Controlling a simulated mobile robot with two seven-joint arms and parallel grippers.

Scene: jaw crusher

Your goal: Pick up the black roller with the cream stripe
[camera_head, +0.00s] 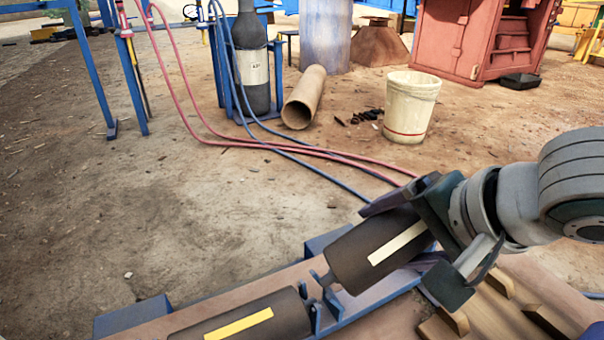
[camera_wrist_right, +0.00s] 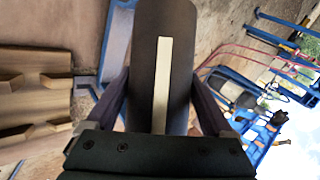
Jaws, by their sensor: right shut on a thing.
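The black roller with the cream stripe (camera_head: 365,255) is at the lower middle of the head view, tilted with its right end higher. My right gripper (camera_head: 425,240) is shut on its right part, one finger on each side. In the right wrist view the roller (camera_wrist_right: 178,70) lies between the two fingers of my right gripper (camera_wrist_right: 165,100), its cream stripe facing the camera. A second black roller, with a yellow stripe (camera_head: 250,318), lies to its left on the blue frame. My left gripper is not in view.
The blue frame (camera_head: 135,315) with brackets runs along the bottom. A wooden rack (camera_head: 500,310) with notched blocks is at lower right. Red and blue hoses (camera_head: 300,152) cross the ground.

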